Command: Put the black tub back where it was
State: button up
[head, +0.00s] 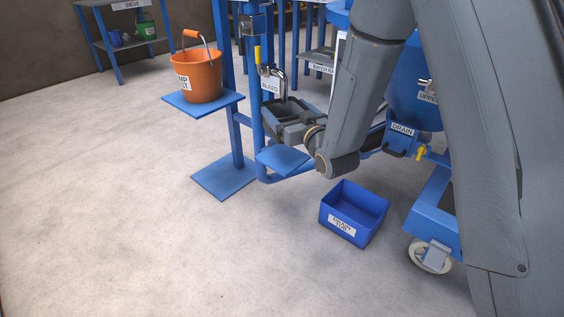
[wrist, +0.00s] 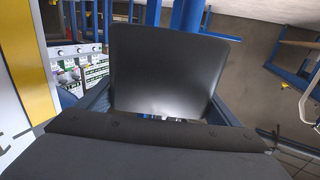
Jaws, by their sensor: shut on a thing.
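The black tub (head: 281,113) is open at the top and held under the bent metal spout beside the BLEED label (head: 270,85) in the head view. My gripper (head: 297,130) is shut on it from the near right side. A small blue shelf (head: 284,160) is below the tub, and the tub appears raised above it. In the wrist view the tub's dark wall (wrist: 165,75) fills the middle, and the dark body of my gripper (wrist: 160,135) crosses the bottom. The fingertips are largely hidden.
An orange bucket (head: 197,76) stands on a blue plate (head: 176,97) to the left. An open blue bin (head: 353,212) is on the floor, right of the shelf. A blue wheeled frame (head: 437,215) stands at right. The floor (head: 110,210) at left is clear.

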jog(key=shift+w+a+r, duration=0.1)
jog(key=shift+w+a, duration=0.1)
jog(key=shift+w+a+f+b, duration=0.1)
jog(key=shift+f+b, duration=0.15)
jog(key=shift+b, duration=0.1)
jog(key=f+b, duration=0.2)
jog(key=f, duration=0.3)
jog(key=shift+a+f+b, duration=0.25)
jog(key=shift+b, duration=0.15)
jog(key=shift+f+b, duration=0.95)
jog(key=shift+f, duration=0.9)
jog(key=shift+f, duration=0.2)
jog(key=o, duration=1.4)
jog(key=shift+o, duration=0.3)
jog(key=shift+d, duration=0.1)
jog(key=shift+r, duration=0.1)
